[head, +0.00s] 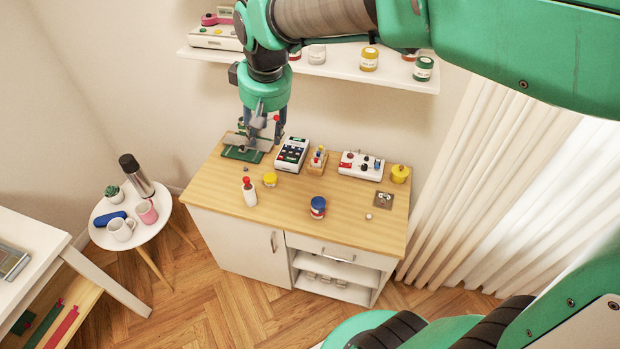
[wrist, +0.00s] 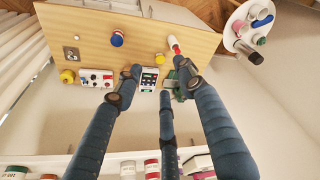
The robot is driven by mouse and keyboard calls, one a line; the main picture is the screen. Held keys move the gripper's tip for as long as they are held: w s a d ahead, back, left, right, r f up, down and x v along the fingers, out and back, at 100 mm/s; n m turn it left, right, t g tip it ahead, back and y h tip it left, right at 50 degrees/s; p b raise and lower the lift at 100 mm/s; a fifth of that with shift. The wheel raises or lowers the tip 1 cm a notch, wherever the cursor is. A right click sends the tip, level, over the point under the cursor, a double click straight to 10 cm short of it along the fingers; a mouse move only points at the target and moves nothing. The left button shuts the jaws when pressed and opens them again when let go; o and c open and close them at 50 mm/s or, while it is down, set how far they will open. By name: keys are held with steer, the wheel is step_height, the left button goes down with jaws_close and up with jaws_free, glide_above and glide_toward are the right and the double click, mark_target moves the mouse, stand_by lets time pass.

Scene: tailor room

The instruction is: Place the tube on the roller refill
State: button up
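A white tube-like bottle with a red top (head: 249,192) stands upright near the front left of the wooden counter. It also shows in the wrist view (wrist: 174,46). I cannot tell which object is the roller refill. A blue jar with a red and white band (head: 318,207) and a low yellow pot (head: 270,179) stand to the bottle's right. My gripper (head: 264,128) is above the back left of the counter, over a green base with a grey plate (head: 240,153). In the wrist view its fingers (wrist: 158,72) are spread apart with nothing seen between them.
A dark keypad device (head: 292,155), a small wooden rack (head: 318,160), a white control box (head: 361,166) and a yellow container (head: 399,174) line the counter's back. A wall shelf (head: 350,68) with jars hangs above. A round side table (head: 128,217) stands left. The counter's front middle has free room.

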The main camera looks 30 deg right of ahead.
steer(key=s+d+r+m+t, duration=0.1)
steer(key=s+r+m+t, duration=0.1)
steer(key=s, duration=2)
steer(key=shift+s, duration=0.2)
step_height(320, 180, down, 6)
steer(key=b, duration=0.6)
steer(key=shift+f, duration=0.2)
